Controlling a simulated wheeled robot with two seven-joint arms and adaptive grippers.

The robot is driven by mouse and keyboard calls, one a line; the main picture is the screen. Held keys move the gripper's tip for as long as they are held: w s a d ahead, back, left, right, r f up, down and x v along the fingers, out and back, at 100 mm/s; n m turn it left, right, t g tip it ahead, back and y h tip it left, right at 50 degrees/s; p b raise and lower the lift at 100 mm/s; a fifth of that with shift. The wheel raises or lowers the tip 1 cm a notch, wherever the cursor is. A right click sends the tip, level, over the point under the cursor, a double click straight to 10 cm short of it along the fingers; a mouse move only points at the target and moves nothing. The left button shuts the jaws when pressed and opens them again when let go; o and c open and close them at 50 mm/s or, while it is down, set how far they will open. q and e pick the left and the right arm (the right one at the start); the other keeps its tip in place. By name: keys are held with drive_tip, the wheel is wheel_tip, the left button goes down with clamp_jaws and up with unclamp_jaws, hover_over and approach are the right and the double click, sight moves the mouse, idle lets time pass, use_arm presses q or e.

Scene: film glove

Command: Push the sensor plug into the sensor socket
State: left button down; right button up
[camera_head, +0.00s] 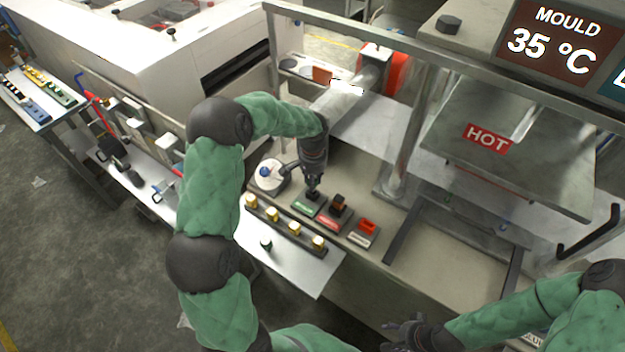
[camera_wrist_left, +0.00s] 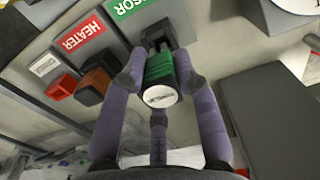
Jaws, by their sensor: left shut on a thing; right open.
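My left gripper (camera_head: 313,190) reaches down over the green-labelled sensor socket block (camera_head: 305,207). In the left wrist view the gripper (camera_wrist_left: 163,85) is shut on the sensor plug (camera_wrist_left: 162,72), a cylinder with green bands and a pale end face. The dark sensor socket (camera_wrist_left: 155,35) shows just beyond the plug, beside the green label (camera_wrist_left: 128,7). The plug is lined up roughly with it; I cannot tell whether it is inside, because the plug and fingers hide the joint. My right gripper (camera_head: 402,336) is open and empty at the bottom of the head view.
The red heater block (camera_head: 330,222), with a dark and orange plug (camera_wrist_left: 97,80), stands right beside the sensor block. Another block with a red part (camera_head: 366,228) follows. A rail with several yellow pieces (camera_head: 273,215) lies in front. The HOT plate (camera_head: 500,150) stands right.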

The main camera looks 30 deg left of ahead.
use_arm(q)
drive_tip(key=shift+f+b, duration=1.1)
drive_tip(key=shift+f, duration=0.6)
drive_tip(key=c, duration=0.8)
unclamp_jaws()
drive_tip(key=shift+c, duration=0.2)
wheel_tip(320, 180, up, 12)
drive_tip(key=shift+r, duration=0.1)
